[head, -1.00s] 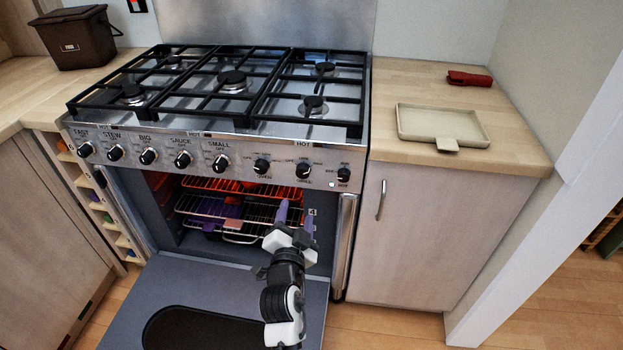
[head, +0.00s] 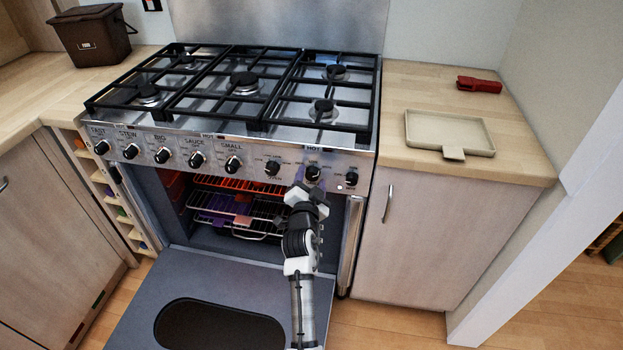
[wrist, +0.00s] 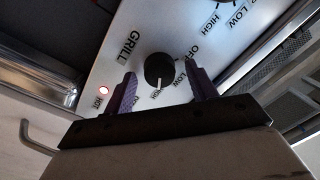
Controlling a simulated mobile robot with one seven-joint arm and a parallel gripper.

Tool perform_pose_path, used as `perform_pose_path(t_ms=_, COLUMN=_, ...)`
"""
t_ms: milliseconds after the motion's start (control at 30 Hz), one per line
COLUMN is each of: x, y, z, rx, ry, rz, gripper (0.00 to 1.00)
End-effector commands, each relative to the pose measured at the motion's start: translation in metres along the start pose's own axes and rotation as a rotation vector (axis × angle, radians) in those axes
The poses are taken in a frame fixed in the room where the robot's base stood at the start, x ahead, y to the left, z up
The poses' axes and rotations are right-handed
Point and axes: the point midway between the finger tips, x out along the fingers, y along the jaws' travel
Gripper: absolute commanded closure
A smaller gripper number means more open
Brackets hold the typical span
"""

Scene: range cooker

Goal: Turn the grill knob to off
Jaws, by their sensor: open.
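The grill knob (wrist: 160,70) is round and black with a white mark, on the steel panel beside the word GRILL. Its white mark points down in the wrist view, toward small lettering that looks like HIGH; OFF is printed up and to its right. In the head view the grill knob (head: 312,173) is second from the right in the row. My gripper (wrist: 163,84) is open, one purple finger on each side of the knob. A gap shows beside each finger; contact is not visible. In the head view my gripper (head: 305,186) partly covers the panel below the knob.
Other knobs (head: 272,168) (head: 351,179) stand close on both sides. The oven door (head: 215,290) hangs open below my arm, with glowing racks (head: 240,185) inside. Black grates (head: 240,85) lie above.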

Motion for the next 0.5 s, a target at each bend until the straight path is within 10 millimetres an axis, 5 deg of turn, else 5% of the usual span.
perform_pose_path(t_ms=200, x=0.0002, y=0.0004, z=0.0000, rx=0.000, ry=0.000, rz=0.000, gripper=0.43)
perform_pose_path(t_ms=500, x=0.0000, y=0.0003, z=0.0000, rx=0.000, ry=0.000, rz=0.000, gripper=0.81)
